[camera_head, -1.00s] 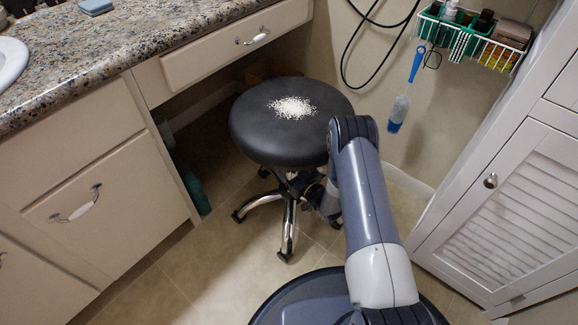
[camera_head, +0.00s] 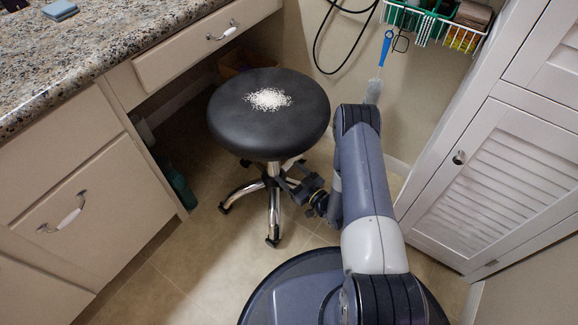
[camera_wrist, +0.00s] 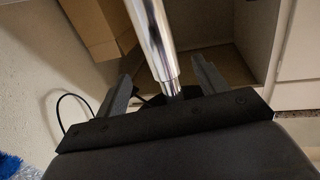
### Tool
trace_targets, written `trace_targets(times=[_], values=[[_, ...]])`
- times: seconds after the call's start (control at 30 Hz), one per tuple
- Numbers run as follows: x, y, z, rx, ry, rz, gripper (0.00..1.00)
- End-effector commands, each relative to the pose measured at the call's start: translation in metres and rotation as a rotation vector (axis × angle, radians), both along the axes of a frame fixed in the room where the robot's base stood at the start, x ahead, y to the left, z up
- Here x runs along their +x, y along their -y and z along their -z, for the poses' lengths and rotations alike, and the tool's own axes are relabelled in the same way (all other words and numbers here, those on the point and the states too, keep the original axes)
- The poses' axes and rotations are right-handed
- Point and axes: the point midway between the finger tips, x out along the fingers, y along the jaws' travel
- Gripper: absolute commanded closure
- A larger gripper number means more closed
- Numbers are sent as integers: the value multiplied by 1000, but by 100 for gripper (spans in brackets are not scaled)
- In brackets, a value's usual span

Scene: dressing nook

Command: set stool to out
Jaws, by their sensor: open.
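The stool (camera_head: 229,128) has a round black seat with a white speckled patch on top, a chrome column and chrome feet. It stands upright on the tile floor in front of the knee space under the drawer. In the wrist view the chrome column (camera_wrist: 152,32) stands between the two spread fingers of my gripper (camera_wrist: 160,72), with gaps at both sides.
The granite counter (camera_head: 90,60) and its drawers (camera_head: 75,205) are on the left. A white louvered cabinet (camera_head: 500,170) stands on the right. A wire basket (camera_head: 455,45) and black cord (camera_head: 318,55) hang on the back wall. A cardboard box (camera_wrist: 85,25) shows behind the column.

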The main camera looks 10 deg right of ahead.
Motion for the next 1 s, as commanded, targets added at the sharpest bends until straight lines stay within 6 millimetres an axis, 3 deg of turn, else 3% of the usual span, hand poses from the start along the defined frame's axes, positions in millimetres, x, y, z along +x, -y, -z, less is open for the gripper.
trace_targets(times=[0.27,0.7,1.0], values=[[19,-16,2,-1,3,-5,32],[82,-62,1,0,4,-3,32],[88,-65,-1,1,1,1,32]])
